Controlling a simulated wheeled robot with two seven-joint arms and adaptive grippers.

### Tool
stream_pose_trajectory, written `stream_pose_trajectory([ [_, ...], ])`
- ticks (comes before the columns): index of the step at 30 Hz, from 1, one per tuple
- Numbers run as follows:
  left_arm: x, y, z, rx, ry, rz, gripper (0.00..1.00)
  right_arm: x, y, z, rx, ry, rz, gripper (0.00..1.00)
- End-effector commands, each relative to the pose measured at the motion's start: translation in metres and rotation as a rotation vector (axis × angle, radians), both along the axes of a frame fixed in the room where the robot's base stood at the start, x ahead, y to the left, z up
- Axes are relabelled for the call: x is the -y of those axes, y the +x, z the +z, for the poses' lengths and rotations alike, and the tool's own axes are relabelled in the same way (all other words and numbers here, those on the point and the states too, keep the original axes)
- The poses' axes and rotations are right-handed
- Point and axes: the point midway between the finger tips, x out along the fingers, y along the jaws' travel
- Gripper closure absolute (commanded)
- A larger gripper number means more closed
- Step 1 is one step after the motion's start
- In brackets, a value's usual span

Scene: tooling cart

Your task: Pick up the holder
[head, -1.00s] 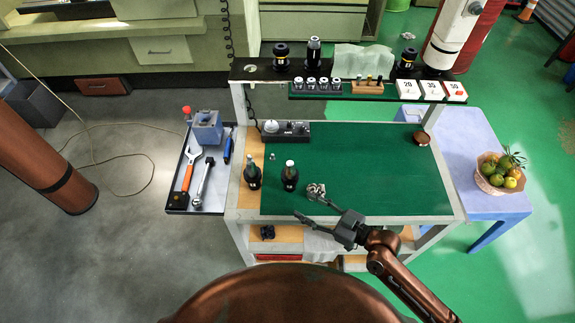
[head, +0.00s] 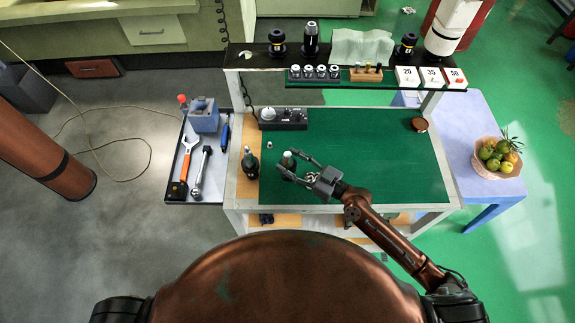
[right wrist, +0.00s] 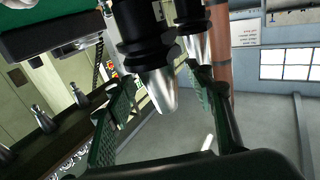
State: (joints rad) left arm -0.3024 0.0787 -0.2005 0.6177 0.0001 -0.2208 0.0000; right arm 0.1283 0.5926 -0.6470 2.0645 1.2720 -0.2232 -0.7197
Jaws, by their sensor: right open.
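Two tool holders with dark collars and tapered metal cones stand upright at the left of the green-topped cart. The right one of the two (head: 288,159) has my right gripper's (head: 292,162) open fingers reaching toward it, one on each side. In the right wrist view this holder (right wrist: 155,80) shows large between the two spread fingers (right wrist: 160,105), with a gap on both sides. The other holder (head: 250,163) stands just left of it and shows behind it in the right wrist view (right wrist: 194,30). My left gripper is out of view.
A black control box (head: 283,118) sits behind the holders. A raised shelf (head: 350,84) spans the cart's back. The green top (head: 385,165) is clear to the right.

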Motion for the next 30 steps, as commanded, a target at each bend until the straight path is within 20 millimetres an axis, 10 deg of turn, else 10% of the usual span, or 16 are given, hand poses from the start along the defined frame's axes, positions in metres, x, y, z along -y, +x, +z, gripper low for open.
stream_pose_trajectory([
  [11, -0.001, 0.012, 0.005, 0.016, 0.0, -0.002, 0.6, -0.008, 0.006, -0.001, 0.0, -0.001, -0.002, 0.51],
  [30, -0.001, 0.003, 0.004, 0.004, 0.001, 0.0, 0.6, -0.007, 0.006, -0.001, 0.0, -0.001, -0.003, 0.95],
])
